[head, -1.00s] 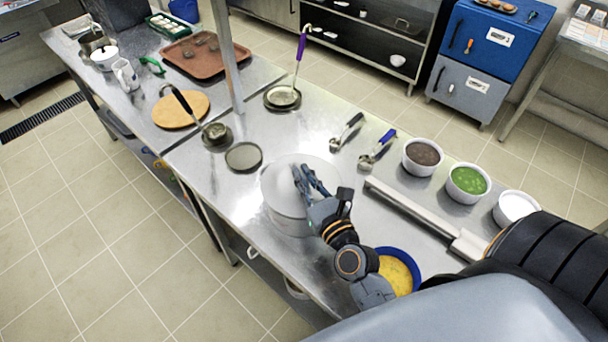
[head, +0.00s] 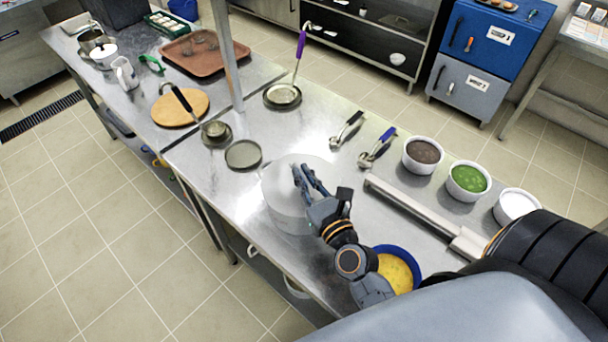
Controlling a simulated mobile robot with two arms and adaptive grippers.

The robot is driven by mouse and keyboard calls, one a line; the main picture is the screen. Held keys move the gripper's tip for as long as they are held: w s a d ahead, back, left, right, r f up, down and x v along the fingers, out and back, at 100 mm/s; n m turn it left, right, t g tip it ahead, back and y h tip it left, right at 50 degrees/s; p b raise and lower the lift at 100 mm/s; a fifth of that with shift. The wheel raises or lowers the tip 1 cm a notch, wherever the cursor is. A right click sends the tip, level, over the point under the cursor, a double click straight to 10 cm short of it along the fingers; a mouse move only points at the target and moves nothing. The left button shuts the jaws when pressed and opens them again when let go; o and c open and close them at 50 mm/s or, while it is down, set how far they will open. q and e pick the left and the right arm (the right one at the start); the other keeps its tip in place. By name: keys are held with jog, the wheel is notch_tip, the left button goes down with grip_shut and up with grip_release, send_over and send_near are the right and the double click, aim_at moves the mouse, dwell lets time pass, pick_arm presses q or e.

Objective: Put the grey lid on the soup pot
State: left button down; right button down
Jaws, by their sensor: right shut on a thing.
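The pale grey lid (head: 281,175) lies over the top of the soup pot (head: 289,217), which stands on the steel counter. The lid looks level and covers the pot's mouth; whether it rests fully on the rim cannot be told from this angle. My right gripper (head: 305,178) reaches in from the lower right and is shut at the middle of the lid, with its fingers hiding the lid's handle. My left gripper is not in view.
White bowls with brown (head: 423,155), green (head: 467,182) and white contents stand at the right. A blue-rimmed yellow bowl (head: 397,270) sits beside my right arm. A post (head: 228,60) rises behind.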

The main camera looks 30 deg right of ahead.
jog(key=shift+f, duration=0.1)
dwell(0.3)
jog(key=c, duration=1.4)
grip_release()
jog(key=shift+o, duration=0.2)
jog(key=shift+s, duration=0.15)
jog(key=s, duration=1.1)
jog(key=shift+s+a, duration=0.35)
